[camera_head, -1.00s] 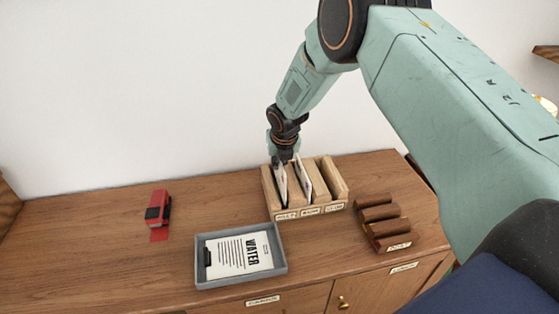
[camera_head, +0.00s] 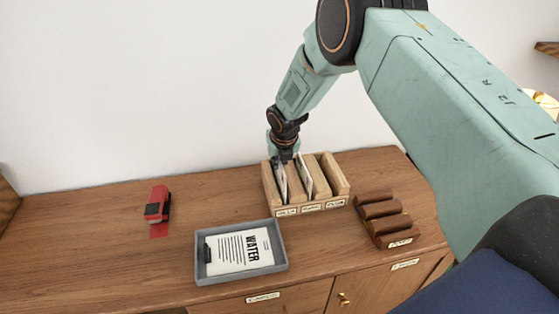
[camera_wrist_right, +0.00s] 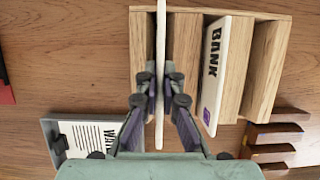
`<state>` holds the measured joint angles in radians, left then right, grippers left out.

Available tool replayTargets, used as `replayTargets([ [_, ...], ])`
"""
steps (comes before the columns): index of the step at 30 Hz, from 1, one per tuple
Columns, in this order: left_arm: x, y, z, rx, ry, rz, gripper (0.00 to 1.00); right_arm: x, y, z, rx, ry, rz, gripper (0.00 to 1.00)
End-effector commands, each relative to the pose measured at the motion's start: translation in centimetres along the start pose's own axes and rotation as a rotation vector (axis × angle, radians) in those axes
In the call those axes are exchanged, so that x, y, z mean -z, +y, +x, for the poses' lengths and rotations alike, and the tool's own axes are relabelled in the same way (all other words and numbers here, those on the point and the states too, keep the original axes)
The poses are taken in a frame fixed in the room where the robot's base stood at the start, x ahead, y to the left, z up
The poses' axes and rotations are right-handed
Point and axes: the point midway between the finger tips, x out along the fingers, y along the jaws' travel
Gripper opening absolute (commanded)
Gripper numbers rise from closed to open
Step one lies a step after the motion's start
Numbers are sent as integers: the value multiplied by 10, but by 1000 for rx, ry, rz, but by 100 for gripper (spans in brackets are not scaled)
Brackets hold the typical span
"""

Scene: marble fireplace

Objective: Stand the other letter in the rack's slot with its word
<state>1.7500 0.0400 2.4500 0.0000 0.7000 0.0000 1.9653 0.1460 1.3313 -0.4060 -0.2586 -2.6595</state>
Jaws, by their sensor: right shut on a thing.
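The wooden letter rack (camera_head: 313,209) stands near the back of the cabinet top, with slots side by side and small labels on its front. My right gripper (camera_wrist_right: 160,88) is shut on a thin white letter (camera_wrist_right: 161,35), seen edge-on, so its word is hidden. In the head view this letter (camera_head: 281,184) stands upright in the rack's leftmost slot, with my right gripper (camera_head: 284,158) at its top. A second letter, marked BANK (camera_wrist_right: 213,65), leans in the slot to its right, apart from my fingers. My left gripper is out of view.
A grey tray (camera_head: 283,266) at the front holds a sheet marked WATER (camera_head: 238,251). A red stapler-like object (camera_head: 158,205) lies at the left. A brown stepped holder (camera_head: 385,220) stands right of the rack. The cabinet top between stapler and rack is clear.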

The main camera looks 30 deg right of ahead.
Motion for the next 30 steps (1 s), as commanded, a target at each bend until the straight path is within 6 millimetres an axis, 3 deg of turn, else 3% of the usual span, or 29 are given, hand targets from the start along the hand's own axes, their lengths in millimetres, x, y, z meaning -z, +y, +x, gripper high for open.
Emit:
replayTargets([
  [30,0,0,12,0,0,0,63,8,1,20,0,-1,0,0],
])
